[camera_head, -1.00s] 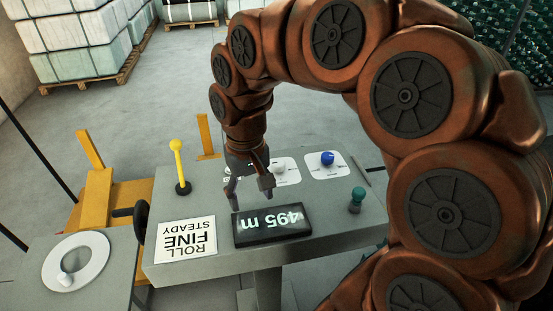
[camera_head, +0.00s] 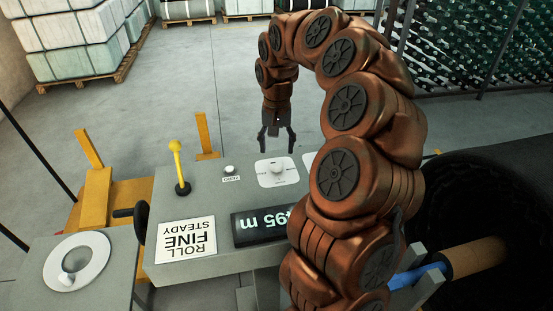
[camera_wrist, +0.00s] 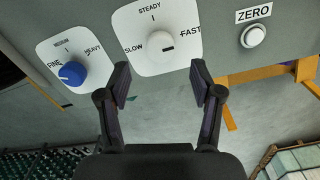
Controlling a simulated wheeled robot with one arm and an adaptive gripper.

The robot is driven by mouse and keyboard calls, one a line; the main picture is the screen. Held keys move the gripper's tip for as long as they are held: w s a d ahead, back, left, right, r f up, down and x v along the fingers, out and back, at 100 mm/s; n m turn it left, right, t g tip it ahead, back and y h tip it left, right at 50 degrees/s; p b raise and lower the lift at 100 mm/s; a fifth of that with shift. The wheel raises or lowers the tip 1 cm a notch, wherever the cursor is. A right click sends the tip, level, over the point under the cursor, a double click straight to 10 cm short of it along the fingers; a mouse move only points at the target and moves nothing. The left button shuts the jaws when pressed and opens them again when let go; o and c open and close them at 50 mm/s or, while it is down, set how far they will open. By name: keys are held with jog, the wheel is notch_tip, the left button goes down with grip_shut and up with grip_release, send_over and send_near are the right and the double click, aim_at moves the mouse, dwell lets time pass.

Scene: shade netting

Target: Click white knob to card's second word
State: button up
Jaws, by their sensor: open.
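The white knob (camera_head: 277,168) sits on a white dial plate on the grey console; in the wrist view the white knob (camera_wrist: 155,46) is ringed by SLOW, STEADY and FAST. Its dark mark is on the right, FAST side. The card (camera_head: 187,238) lies on the console's near left and bears the words ROLL, FINE and STEADY, upside down in the head view. My gripper (camera_head: 277,148) is open and empty, just beyond the knob in the head view. In the wrist view my gripper (camera_wrist: 160,80) has its fingertips apart, below the knob and not touching it.
A blue knob (camera_wrist: 72,73) on a FINE–HEAVY dial is left in the wrist view. A ZERO button (camera_wrist: 254,36) is right. A yellow lever (camera_head: 178,165) stands upright on the console. A display (camera_head: 258,227) is partly hidden by my arm.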

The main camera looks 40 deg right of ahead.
aim_at(276, 163)
jog(key=shift+f+p, duration=0.7)
jog(key=shift+f, duration=2.2)
jog(key=shift+c, duration=0.2)
jog(key=c, duration=1.1)
